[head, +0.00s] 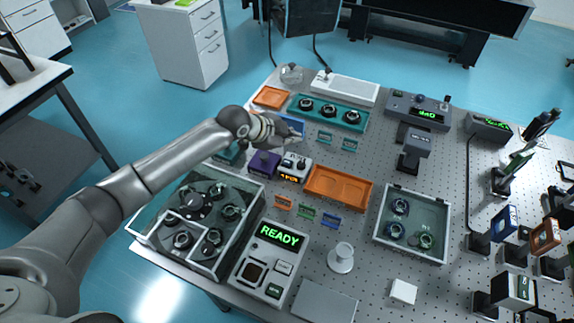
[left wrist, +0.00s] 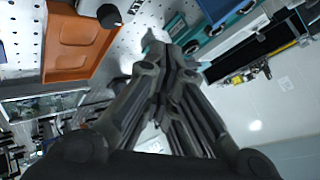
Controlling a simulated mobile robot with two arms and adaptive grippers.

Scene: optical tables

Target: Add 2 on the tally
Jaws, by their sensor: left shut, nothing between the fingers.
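A small grey-white box with an orange lit display, which looks like the tally counter (head: 293,167), stands on the perforated table beside a purple block (head: 264,163). Its digits are too small to read surely. My left gripper (head: 299,132) hangs beyond it in the head view, over the area by a blue panel, apart from the counter. The left wrist view shows its fingers (left wrist: 163,45) closed together and empty. A round black knob (left wrist: 108,16) shows near the top of that view, possibly part of the counter. My right gripper is in neither view.
An orange tray (head: 338,200) lies right of the counter; it also shows in the left wrist view (left wrist: 68,62). A teal rack (head: 353,121) with round parts stands behind. A READY box (head: 262,262) and glass-walled case (head: 153,215) are in front. Small coloured clips lie between.

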